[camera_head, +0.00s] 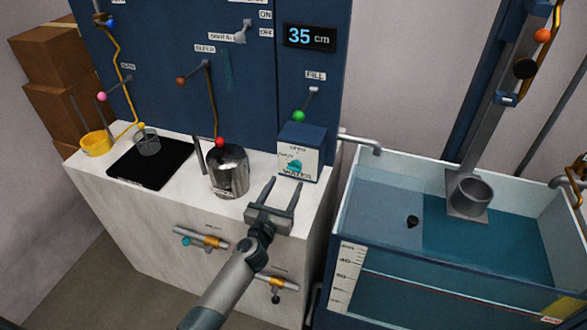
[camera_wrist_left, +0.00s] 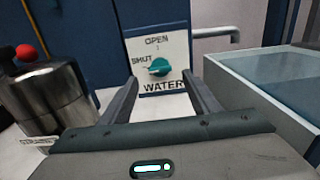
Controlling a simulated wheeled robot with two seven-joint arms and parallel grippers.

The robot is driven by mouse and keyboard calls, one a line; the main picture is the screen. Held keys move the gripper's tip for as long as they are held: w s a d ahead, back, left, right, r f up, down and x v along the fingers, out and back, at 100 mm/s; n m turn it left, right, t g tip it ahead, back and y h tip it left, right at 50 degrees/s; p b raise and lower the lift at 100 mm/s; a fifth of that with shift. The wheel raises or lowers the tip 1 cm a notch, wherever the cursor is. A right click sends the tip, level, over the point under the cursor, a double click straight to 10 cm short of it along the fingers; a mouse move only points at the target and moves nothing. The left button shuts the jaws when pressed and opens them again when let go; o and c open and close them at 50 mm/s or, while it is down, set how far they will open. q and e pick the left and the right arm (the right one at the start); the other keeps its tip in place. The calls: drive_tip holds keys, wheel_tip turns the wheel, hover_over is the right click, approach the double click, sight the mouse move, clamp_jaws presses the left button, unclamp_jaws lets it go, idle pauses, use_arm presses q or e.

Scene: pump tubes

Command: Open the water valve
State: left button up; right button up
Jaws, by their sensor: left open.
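The water valve is a teal knob (camera_head: 294,166) on the white face of a small blue box (camera_head: 302,139) on the counter. In the left wrist view the knob (camera_wrist_left: 159,67) sits on a plate (camera_wrist_left: 158,48) marked OPEN at the top, SHUT at the left and WATER below. The knob's pointer seems to lie toward SHUT. My left gripper (camera_head: 283,183) is open and empty. Its two fingers point at the box, one to each side of the knob in the left wrist view, and stand short of it. My right gripper is not in view.
A steel canister (camera_head: 228,172) with a red ball stands left of the gripper. A glass water tank (camera_head: 365,220) is at the right, with a grey pipe (camera_head: 362,143) over its edge. A green-balled FILL lever (camera_head: 299,116) is just above the valve box.

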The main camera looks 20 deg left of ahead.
sight(293, 170)
use_arm(q)
drive_tip(key=w, duration=0.8)
drive_tip(key=shift+w+d+b, duration=0.15)
drive_tip(key=shift+w+b, duration=0.2)
drive_tip(key=shift+b, duration=0.05)
drive_tip(key=c, duration=1.1)
